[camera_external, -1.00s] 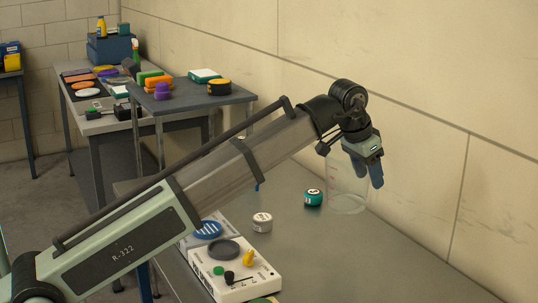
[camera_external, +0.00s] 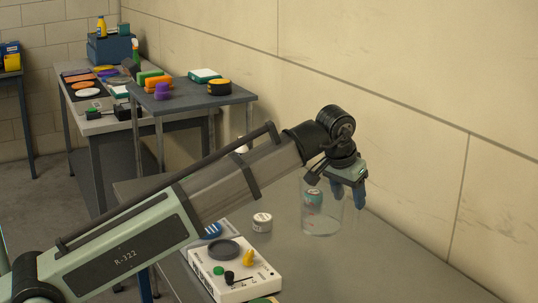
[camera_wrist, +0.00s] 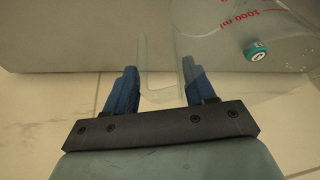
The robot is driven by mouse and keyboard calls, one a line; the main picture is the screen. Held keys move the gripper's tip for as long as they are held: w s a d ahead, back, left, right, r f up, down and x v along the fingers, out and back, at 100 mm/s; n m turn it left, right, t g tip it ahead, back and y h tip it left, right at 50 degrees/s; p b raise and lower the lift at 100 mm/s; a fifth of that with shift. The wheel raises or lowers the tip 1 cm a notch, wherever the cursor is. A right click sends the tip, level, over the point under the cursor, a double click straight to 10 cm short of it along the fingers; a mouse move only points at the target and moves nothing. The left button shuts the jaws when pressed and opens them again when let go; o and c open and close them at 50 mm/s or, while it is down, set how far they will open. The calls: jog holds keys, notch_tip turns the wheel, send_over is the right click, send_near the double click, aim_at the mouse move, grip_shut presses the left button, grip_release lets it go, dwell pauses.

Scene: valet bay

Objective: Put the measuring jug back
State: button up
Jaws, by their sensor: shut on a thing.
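The measuring jug (camera_external: 324,222) is clear, with red markings, and stands upright over the grey bench. In the wrist view the jug (camera_wrist: 215,35) shows a red "1000 ml" mark at the top. My gripper (camera_external: 347,200) is at the jug's right side in the external view. In the wrist view the blue fingers of my gripper (camera_wrist: 160,85) are on either side of the jug's clear handle and hold it. I cannot tell whether the jug's base touches the bench.
A teal-lidded jar (camera_external: 313,196) shows through the jug, behind it. A white-lidded tub (camera_external: 262,222) stands to the left. A white control box (camera_external: 235,275) with knobs is in front. The wall (camera_external: 430,120) runs along the back. The bench (camera_external: 385,265) is clear at right.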

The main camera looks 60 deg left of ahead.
jog(key=shift+f, duration=3)
jog(key=o, duration=1.5)
jog(key=shift+c, duration=0.2)
jog(key=v, duration=1.2)
jog(key=shift+s, duration=0.1)
